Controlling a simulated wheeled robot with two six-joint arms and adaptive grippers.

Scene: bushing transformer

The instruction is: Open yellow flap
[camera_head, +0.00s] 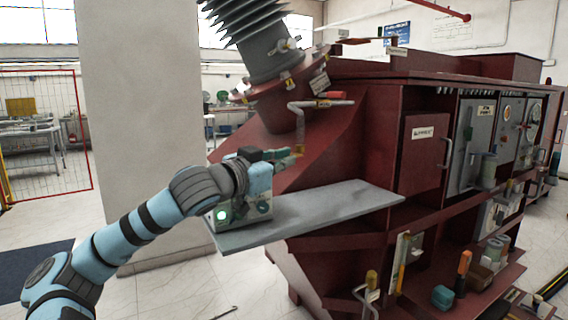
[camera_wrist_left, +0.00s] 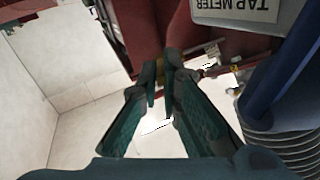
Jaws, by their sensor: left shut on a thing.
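A small yellow flap (camera_head: 301,149) shows in the head view at the lower end of a bent grey pipe (camera_head: 300,122), against the dark red transformer body. My left gripper (camera_head: 292,157) reaches it from the left, with its fingertips at the yellow piece. In the left wrist view the teal fingers of my left gripper (camera_wrist_left: 166,72) are nearly together at the tips, shut on a small yellowish piece. The fingers hide most of it, so its angle cannot be told. My right gripper is not in view.
A grey shelf (camera_head: 340,205) juts out below my left gripper, with a grey-green box (camera_head: 240,212) with a lit green button on its left end. A ribbed grey bushing (camera_head: 255,35) rises above. The floor at the left is clear.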

